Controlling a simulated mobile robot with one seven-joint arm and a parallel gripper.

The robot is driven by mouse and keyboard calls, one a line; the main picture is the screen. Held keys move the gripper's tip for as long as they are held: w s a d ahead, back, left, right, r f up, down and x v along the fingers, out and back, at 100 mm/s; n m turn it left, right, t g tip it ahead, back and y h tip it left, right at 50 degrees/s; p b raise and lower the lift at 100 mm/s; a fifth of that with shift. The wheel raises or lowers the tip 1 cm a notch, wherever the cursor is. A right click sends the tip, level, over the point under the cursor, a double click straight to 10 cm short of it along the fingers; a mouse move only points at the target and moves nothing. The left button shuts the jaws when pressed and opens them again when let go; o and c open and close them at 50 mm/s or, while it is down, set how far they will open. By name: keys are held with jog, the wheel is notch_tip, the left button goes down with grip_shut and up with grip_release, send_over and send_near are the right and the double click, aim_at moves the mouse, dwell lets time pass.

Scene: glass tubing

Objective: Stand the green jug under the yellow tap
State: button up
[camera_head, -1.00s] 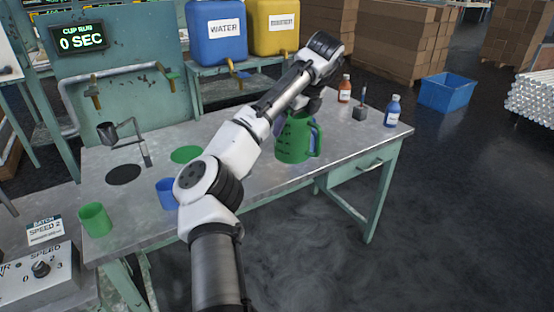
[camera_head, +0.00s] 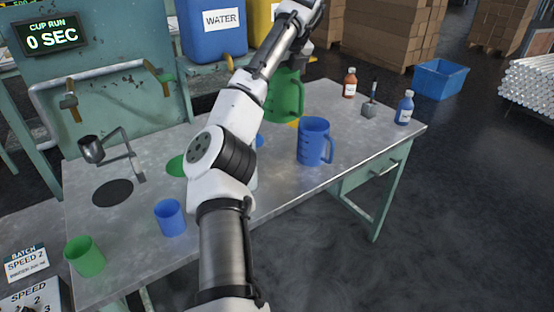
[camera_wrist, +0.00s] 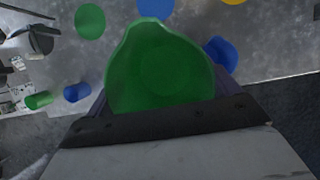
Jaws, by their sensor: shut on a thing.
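The green jug (camera_head: 285,97) is upright in my gripper (camera_head: 298,62), held above the far part of the workbench. In the wrist view the jug (camera_wrist: 160,68) fills the middle, seen from above, between the fingers, and looks empty. The yellow tank (camera_head: 262,14) stands at the back, beside the blue WATER tank (camera_head: 215,30). My arm covers part of the yellow tank, and its tap is hidden. A yellow disc (camera_head: 295,123) on the bench shows just below the jug; it also shows at the wrist view's top edge (camera_wrist: 235,1).
A blue jug (camera_head: 312,142) stands on the bench close to the held jug. A blue cup (camera_head: 170,217) and a green cup (camera_head: 85,256) stand at the front left. Bottles (camera_head: 404,108) stand at the right end. A metal bracket (camera_head: 122,150) stands on the left.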

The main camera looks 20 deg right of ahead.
aim_at(292, 111)
jog(key=shift+w, duration=0.1)
notch_tip(292, 111, down, 20)
jog(key=p, duration=0.1)
jog(key=shift+r, duration=0.15)
dwell(0.4)
jog(key=o, duration=1.1)
jog(key=b+v, duration=0.1)
jog(key=v, duration=1.1)
jog(key=shift+r, duration=0.1)
